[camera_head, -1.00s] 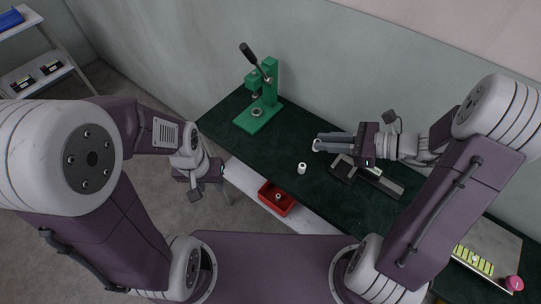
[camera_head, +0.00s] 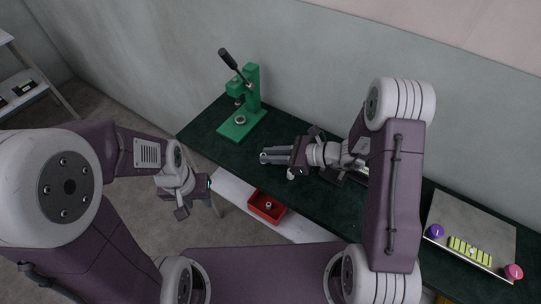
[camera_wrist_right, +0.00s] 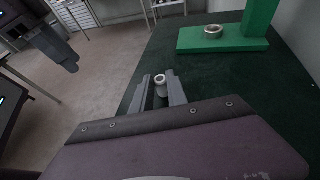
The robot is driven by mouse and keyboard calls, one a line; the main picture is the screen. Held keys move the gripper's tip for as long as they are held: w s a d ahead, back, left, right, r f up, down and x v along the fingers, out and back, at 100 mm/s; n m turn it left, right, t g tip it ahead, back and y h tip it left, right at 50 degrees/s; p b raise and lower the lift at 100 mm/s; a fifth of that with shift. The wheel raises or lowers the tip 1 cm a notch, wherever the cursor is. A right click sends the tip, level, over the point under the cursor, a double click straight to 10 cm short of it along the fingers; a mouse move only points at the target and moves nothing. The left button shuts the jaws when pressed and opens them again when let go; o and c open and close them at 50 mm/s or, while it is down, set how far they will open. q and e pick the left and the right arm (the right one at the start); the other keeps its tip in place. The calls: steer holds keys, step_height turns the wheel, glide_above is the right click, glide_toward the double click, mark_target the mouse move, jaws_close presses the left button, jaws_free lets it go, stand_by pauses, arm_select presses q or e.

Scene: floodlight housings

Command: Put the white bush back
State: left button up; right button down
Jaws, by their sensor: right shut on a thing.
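My right gripper (camera_head: 266,156) is shut on a small pale grey-white hollow bush (camera_wrist_right: 160,80), held upright between the fingertips above the dark green bench top (camera_head: 320,212). Another white bush (camera_head: 291,175) stands on the bench just below the right gripper in the head view, partly hidden by it. A red tray (camera_head: 256,212) at the bench's front holds a small light ring-shaped part (camera_head: 268,206). My left gripper (camera_head: 197,208) hangs off the bench's front left, apart from everything; its jaw opening is unclear.
A green lever press (camera_head: 247,95) stands at the back left, with a metal ring (camera_wrist_right: 213,31) on its base. A dark fixture (camera_head: 335,177) lies under the right arm. At the right, a grey panel (camera_head: 465,220) carries purple and pink knobs and yellow blocks. A shelf stands far left.

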steer(key=shift+f, duration=0.2)
steer(key=c, duration=1.3)
jaws_free()
steer(key=shift+r, duration=0.15)
